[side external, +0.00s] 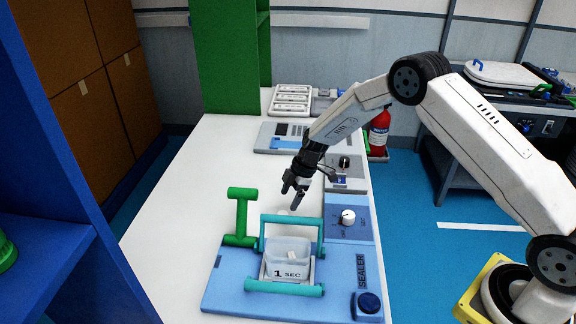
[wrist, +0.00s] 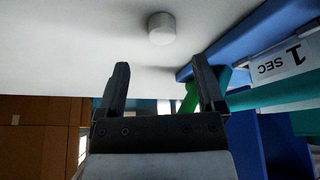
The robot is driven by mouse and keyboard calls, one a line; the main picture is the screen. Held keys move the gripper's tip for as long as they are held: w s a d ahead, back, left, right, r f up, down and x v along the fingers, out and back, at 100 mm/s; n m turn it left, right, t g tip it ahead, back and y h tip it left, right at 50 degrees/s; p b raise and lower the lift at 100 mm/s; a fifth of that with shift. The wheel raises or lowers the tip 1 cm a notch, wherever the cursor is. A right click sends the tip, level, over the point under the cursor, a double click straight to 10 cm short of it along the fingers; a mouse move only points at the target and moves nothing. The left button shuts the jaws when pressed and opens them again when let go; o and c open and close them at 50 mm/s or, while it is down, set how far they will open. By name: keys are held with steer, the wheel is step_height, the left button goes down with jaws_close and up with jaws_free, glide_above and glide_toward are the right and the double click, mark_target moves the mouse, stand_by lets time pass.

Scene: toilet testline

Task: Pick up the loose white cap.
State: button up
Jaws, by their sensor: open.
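The loose white cap (wrist: 161,28) is a short white cylinder on the white table, near the top middle of the wrist view. In the side view a faint pale shape (side external: 283,212) just behind the teal frame seems to be the cap, hard to tell from the white table. My gripper (side external: 291,196) points down above the table, near that shape. In the wrist view my gripper (wrist: 160,68) has its two dark fingers spread with nothing between them. The cap lies beyond the fingertips, apart from them.
A knob panel (side external: 348,217) is at right. The table's left side is clear.

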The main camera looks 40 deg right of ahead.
mark_target(283, 214)
steer(key=shift+a+f, duration=0.15)
steer(key=shift+f, duration=0.2)
steer(key=shift+f, duration=0.1)
steer(key=shift+x, duration=2.5)
steer(key=shift+s, duration=0.1)
jaws_close()
